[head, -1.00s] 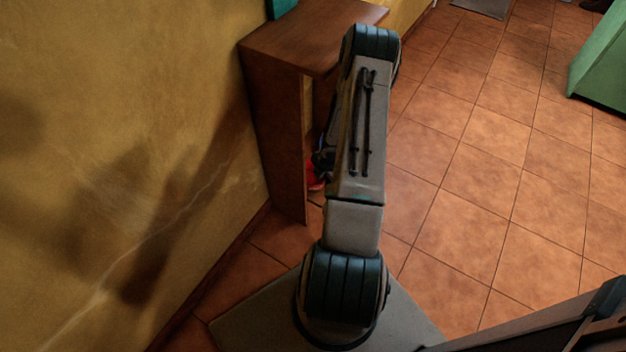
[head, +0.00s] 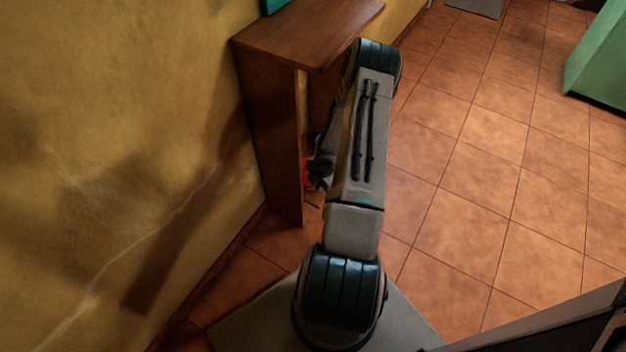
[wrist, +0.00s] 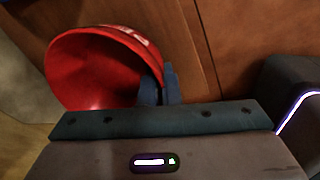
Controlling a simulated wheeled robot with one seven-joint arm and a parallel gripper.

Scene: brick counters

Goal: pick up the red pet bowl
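The red pet bowl (wrist: 90,72) fills the upper left of the wrist view, tilted with its hollow inside towards the camera. White marking shows on its far rim. My gripper (wrist: 160,84) has its two dark blue fingers close together at the bowl's right rim, with the rim pinched between them. In the head view, only a small red part of the bowl (head: 308,173) shows between the brown table's side panel and my gripper (head: 320,170). My arm hides the rest. The bowl's underside is hidden, and how far it is above the floor is unclear.
The brown wooden table (head: 300,38) stands against the yellow wall (head: 120,130), its side panel (head: 270,140) close to the bowl. The tiled floor (head: 480,190) to the right is clear. A green cabinet (head: 600,70) stands at the far right.

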